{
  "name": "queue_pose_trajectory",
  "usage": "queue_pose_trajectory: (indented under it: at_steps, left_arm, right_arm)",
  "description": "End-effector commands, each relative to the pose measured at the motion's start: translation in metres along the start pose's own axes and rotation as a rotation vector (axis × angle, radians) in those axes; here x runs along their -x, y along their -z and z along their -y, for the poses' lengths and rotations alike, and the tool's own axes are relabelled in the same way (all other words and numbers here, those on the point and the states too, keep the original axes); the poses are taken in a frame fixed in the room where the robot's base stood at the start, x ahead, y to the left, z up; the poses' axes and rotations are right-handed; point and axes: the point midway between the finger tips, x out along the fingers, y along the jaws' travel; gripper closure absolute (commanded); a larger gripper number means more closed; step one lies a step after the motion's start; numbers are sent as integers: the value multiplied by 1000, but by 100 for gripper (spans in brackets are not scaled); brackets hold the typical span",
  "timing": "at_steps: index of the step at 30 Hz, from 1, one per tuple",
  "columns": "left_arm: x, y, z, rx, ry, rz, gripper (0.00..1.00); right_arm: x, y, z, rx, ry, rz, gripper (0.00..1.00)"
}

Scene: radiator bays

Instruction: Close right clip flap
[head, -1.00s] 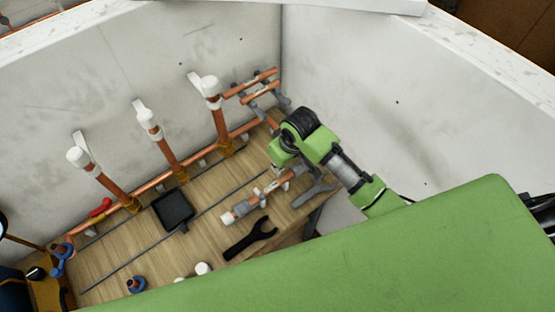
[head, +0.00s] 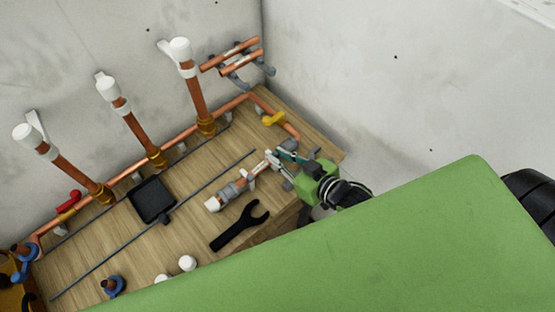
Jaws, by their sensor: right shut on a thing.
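A short copper pipe assembly (head: 230,192) with grey and white fittings and a white end cap lies on the wooden bench. A small pale clip flap (head: 272,158) seems to sit at its right end. My right gripper (head: 287,163) is at this right end and shut, apparently on the flap; its fingers and green body hide much of the contact. Whether the flap is open or closed cannot be told. Other pale clip pieces stand behind the upright pipes, such as the right one (head: 167,48). My left gripper is not in view.
A black open-ended spanner (head: 238,226) and a black square tray (head: 152,199) lie on the bench (head: 190,228). Upright copper pipes with white caps line the wall. A yellow piece (head: 273,119) is on the rear pipe. My green arm link covers the lower right.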

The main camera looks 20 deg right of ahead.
Motion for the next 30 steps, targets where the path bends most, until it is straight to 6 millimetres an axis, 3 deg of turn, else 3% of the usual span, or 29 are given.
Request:
queue_pose_trajectory:
  at_steps: [1, 10, 29, 30]
  left_arm:
    - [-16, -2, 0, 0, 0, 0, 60]
    - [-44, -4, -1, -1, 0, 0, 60]
    - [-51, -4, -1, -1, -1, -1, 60]
    - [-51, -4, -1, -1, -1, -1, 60]
  right_arm:
    - [-2, -12, 0, -1, -1, -29, 100]
    - [-1, -17, 0, -2, 0, -178, 100]
    - [0, -16, 0, -1, 0, -228, 100]
    - [0, -16, 0, -1, 0, -228, 81]
